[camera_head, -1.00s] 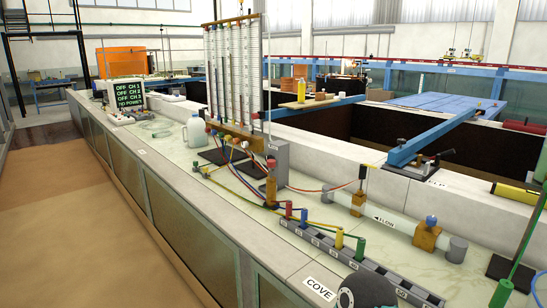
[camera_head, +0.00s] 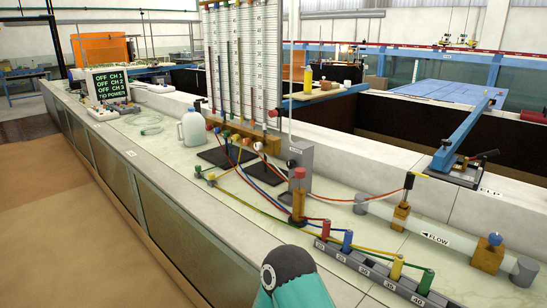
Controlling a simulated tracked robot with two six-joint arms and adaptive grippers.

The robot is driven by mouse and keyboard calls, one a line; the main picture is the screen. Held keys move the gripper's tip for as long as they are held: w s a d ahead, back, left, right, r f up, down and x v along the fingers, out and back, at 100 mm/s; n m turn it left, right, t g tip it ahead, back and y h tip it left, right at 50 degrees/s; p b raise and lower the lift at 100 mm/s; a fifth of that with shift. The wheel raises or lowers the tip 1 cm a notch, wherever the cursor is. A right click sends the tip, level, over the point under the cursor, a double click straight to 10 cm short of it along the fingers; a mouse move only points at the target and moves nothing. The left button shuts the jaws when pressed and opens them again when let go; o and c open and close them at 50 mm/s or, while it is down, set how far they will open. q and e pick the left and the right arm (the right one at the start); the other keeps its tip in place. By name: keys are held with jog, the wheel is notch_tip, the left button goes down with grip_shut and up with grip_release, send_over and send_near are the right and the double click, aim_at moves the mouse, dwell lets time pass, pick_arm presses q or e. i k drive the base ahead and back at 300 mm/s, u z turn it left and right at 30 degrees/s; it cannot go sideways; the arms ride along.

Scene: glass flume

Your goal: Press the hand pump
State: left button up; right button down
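No part in view is labelled as the hand pump. A likely candidate is the brass post with a red knob (camera_head: 299,200), upright on the pale bench with hoses around its base. A lever with a black grip (camera_head: 485,155) on a dark plate at the right is another handle-like part. A dark and teal link of my arm (camera_head: 290,275) rises from the bottom edge, in front of and below the brass post, apart from it in the picture. Neither of my grippers shows.
A manometer board (camera_head: 242,60) with tall tubes stands behind a white jug (camera_head: 192,130). A grey block with coloured plugs (camera_head: 372,270) and a clear tube marked FLOW (camera_head: 435,238) lie to the right. A display box (camera_head: 110,85) stands far left. Brown floor lies left.

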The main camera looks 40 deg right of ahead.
aim_at(300, 173)
jog(key=z, duration=0.2)
jog(key=i, duration=0.95)
jog(key=z, duration=0.65)
